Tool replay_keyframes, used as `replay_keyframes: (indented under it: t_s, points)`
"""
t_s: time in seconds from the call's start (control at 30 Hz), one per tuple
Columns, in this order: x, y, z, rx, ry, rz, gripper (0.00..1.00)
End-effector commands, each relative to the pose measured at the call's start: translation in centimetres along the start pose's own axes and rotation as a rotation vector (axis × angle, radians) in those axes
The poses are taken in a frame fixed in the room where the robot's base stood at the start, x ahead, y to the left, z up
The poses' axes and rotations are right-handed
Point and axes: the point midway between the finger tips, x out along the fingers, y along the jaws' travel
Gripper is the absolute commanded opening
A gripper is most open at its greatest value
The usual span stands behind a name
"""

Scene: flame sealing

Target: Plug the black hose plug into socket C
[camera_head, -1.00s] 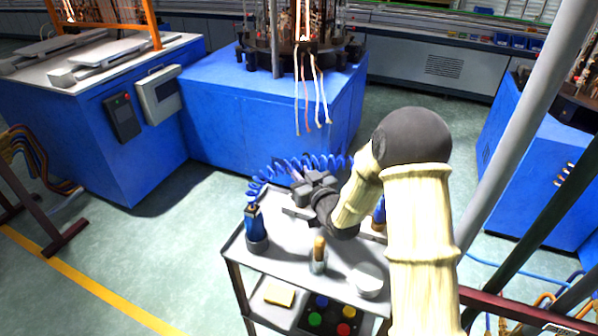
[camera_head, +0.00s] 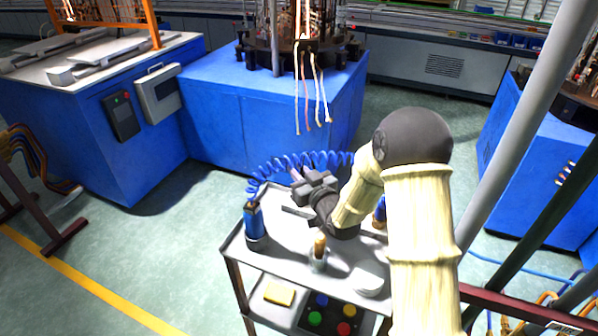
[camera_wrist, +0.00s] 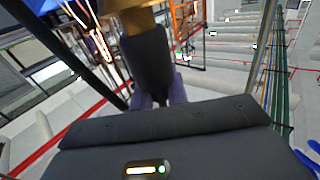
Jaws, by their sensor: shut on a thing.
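In the wrist view my gripper (camera_wrist: 160,98) is shut on a dark cylindrical piece with a brown-gold end, which I take for the black hose plug (camera_wrist: 147,55). In the head view my gripper (camera_head: 300,192) is above the back of a grey cart; the plug cannot be made out there. A blue coiled hose (camera_head: 290,162) arcs from the blue torch at the cart's left behind my gripper. Several small brass fittings (camera_head: 565,173) stick out of the blue cabinet at the right. No letters are readable, so I cannot tell which is socket C.
The grey cart (camera_head: 285,262) carries a blue torch (camera_head: 254,224), a corked bottle (camera_head: 319,250) and a white round dish (camera_head: 368,280). Its lower shelf has a yellow pad (camera_head: 279,293) and a button box (camera_head: 333,314). A grey post (camera_head: 510,120) stands before the right cabinet.

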Motion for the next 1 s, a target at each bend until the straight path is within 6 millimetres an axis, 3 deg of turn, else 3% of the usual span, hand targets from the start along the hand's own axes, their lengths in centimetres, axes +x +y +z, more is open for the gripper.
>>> replay_keyframes:
  t_s: [0.47, 0.5, 0.6, 1.0]
  points:
    - [0.00, 0.00, 0.53, 0.000, 0.001, 0.000, 0.00]
    - [0.00, 0.00, 0.45, 0.000, 0.001, 0.000, 0.23]
    - [0.00, 0.00, 0.45, 0.000, 0.001, 0.000, 0.41]
    - [0.00, 0.00, 0.50, 0.000, 0.000, 0.000, 0.41]
